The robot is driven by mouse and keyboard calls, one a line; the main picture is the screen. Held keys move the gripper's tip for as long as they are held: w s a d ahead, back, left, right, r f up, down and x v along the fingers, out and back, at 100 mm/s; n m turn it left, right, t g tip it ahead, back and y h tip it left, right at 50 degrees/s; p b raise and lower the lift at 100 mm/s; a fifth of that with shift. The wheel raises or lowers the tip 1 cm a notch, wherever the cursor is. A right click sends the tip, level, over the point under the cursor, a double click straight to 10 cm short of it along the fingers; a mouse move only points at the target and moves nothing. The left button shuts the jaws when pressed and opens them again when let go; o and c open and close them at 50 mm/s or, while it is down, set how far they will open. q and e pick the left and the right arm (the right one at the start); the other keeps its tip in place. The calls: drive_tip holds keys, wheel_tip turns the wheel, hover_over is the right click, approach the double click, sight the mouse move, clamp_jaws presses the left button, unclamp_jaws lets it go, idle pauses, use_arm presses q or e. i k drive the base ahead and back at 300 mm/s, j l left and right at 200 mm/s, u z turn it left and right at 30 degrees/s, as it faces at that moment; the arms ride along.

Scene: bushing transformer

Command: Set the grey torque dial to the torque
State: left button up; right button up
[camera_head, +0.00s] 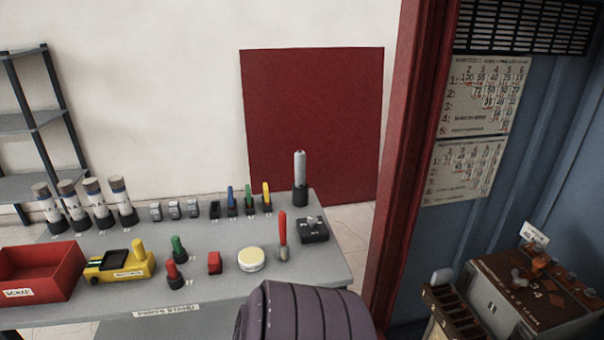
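A dark box with a grey knob on top (312,229) sits at the right end of the grey parts stand; it looks like the torque dial, but its markings are too small to read. Two paper charts hang on the blue wall at the right. The upper chart (480,95) has numbered rows and columns of figures, some in red; the lower chart (462,168) has smaller figures. Neither gripper is in view.
The parts stand (200,285) holds a red scrap bin (40,283), a yellow tool (118,264), several grey-and-black cylinders, small clips, a red-handled tool (282,228) and a round tin (251,259). A red post (405,150) separates it from a brown-topped unit (535,285). A ribbed dark shape covers the front edge.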

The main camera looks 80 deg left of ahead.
sight(312, 220)
drive_tip(key=u, duration=3.55)
drive_tip(key=i+j, duration=0.5)
drive_tip(key=i+j+z, duration=0.15)
drive_tip(key=z, duration=0.35)
drive_tip(key=i+j+z, duration=0.1)
drive_tip(key=j+z, duration=0.15)
drive_tip(key=z, duration=0.25)
drive_tip(key=j+z, duration=0.25)
drive_tip(key=z, duration=0.2)
drive_tip(key=i+j, duration=0.05)
